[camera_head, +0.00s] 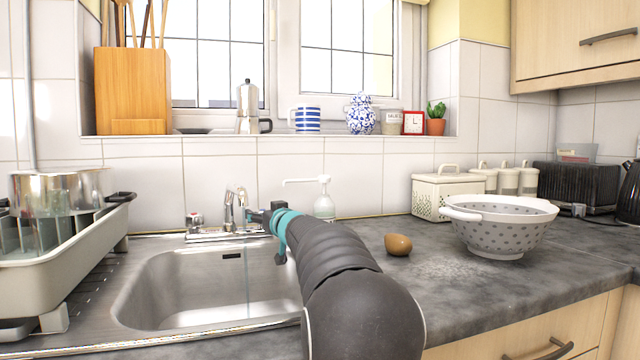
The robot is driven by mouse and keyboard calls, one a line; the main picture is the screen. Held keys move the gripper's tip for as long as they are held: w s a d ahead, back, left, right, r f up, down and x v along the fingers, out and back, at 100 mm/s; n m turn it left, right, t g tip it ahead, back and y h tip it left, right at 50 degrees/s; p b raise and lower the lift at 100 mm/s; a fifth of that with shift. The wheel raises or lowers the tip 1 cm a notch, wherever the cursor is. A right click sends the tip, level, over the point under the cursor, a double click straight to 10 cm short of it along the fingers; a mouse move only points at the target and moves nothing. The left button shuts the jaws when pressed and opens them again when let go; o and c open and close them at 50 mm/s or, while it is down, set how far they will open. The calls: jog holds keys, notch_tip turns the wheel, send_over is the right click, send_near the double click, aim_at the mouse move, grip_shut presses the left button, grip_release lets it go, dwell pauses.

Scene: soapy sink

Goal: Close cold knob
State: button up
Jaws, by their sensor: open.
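The chrome tap (235,208) stands on the back ledge of the sink. A knob with a red mark (194,219) is at the left end of its base. No cold knob shows clearly; the right end of the tap base is behind my gripper. My gripper (255,216) is dark, with a teal ring behind it, and reaches in from the right beside the tap spout. It is open, and nothing shows held in it. I cannot tell whether it touches the tap. A thin pale vertical line shows in the basin below the spout; I cannot tell whether it is water.
The steel sink basin (165,290) lies below the tap. A dish rack (70,255) stands at left. A soap dispenser (324,203) stands behind my arm.

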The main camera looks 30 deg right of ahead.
jog(key=s+r+g+h, duration=0.1)
jog(key=s+r+h, duration=0.1)
jog(key=s, duration=0.7)
jog(key=s+a+r+n+g+h+b, duration=0.1)
jog(key=s+r+h, duration=0.2)
jog(key=s, duration=0.7)
jog(key=s+r+h+b, duration=0.1)
jog(key=s+r+h, duration=0.2)
jog(key=s, duration=0.6)
jog(key=shift+s+a+r+g, duration=0.25)
jog(key=shift+s+r+g, duration=0.15)
jog(key=shift+b, duration=0.3)
